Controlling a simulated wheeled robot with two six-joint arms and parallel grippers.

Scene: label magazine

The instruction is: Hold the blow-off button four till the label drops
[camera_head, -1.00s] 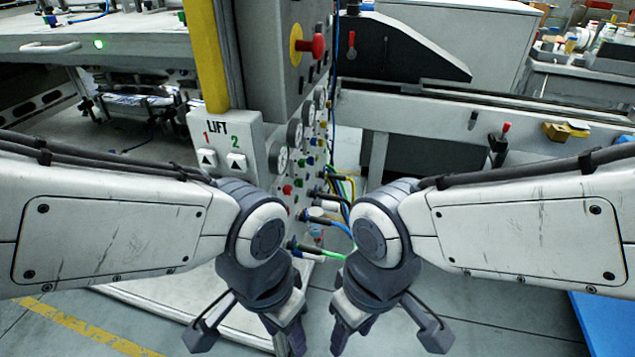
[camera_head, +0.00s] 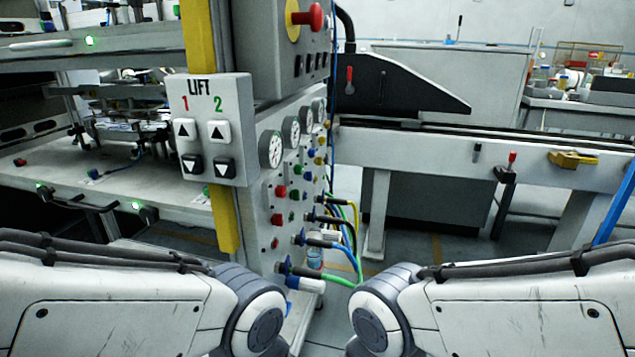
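The grey machine column (camera_head: 262,230) has a narrow side panel with small coloured buttons, among them a red button (camera_head: 281,191) and a green button (camera_head: 294,194). No number can be read there, so I cannot tell which is blow-off button four. I cannot make out a label. Both my arms reach in along the bottom, left of and right of the column's foot. Both grippers are below the picture's lower edge.
A LIFT box (camera_head: 211,130) with columns 1 and 2 of arrow buttons faces me. Pressure gauges (camera_head: 271,150) sit beside it, and a red mushroom button (camera_head: 315,17) above. Coloured hoses (camera_head: 345,235) stick out right of the column. A conveyor rail (camera_head: 440,155) runs behind.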

